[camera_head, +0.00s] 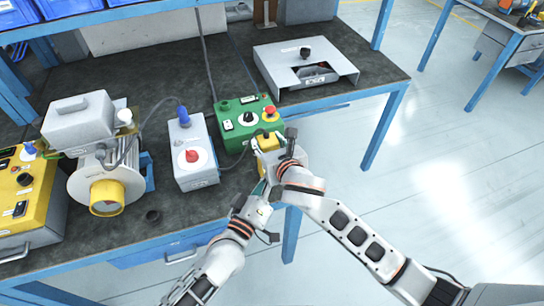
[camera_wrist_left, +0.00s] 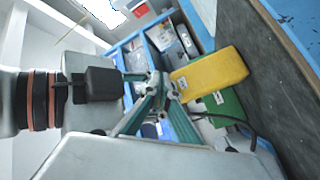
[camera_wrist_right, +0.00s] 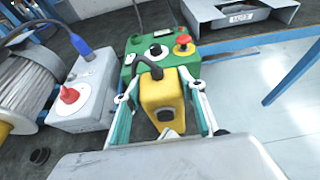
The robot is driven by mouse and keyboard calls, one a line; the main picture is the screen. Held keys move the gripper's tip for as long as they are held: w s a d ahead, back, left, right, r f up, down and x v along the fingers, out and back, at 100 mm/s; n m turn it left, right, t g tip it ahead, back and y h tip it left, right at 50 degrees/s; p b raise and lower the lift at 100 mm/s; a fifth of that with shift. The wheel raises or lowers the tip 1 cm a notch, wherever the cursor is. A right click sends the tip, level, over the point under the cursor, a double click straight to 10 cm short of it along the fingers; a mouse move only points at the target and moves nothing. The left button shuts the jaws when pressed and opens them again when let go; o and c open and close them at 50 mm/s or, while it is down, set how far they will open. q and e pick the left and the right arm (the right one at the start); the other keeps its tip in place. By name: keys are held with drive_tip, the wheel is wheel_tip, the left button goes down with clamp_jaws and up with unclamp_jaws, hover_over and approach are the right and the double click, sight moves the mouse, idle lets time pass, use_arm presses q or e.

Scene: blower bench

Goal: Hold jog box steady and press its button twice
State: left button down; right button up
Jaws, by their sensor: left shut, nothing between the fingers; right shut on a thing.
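The jog box is a small yellow box (camera_head: 268,142) with a dark cable, at the bench's front edge. In the right wrist view the yellow box (camera_wrist_right: 158,95) sits between the teal fingers of my right gripper (camera_wrist_right: 160,88), which is shut on it. A round black button (camera_wrist_right: 166,114) shows on its near face. My left gripper (camera_head: 262,187) is shut and empty, just below and in front of the box. In the left wrist view its closed fingertips (camera_wrist_left: 166,90) point at the yellow box (camera_wrist_left: 215,75), close to its end; whether they touch it I cannot tell.
A green control box (camera_head: 240,120) with a red knob stands right behind the jog box. A grey box with a red button (camera_head: 193,156) and a cable reel (camera_head: 100,185) stand to the left. A grey metal housing (camera_head: 304,66) lies behind. Open floor is at right.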

idle(0.6)
use_arm(q)
drive_tip(key=shift+w+a, duration=0.15)
drive_tip(key=shift+w, duration=0.25)
drive_tip(key=shift+w+a, duration=0.15)
drive_tip(key=shift+w, duration=0.25)
idle(0.5)
drive_tip(key=shift+s, duration=0.2)
drive_tip(key=shift+s+d, duration=0.25)
drive_tip(key=shift+s, duration=0.35)
drive_tip(key=shift+s+d, duration=0.25)
drive_tip(key=shift+s, duration=0.55)
drive_tip(key=shift+s+d, duration=0.3)
drive_tip(key=shift+s, duration=0.5)
drive_tip(key=shift+s+d, duration=0.25)
drive_tip(key=shift+s, duration=0.55)
idle(0.9)
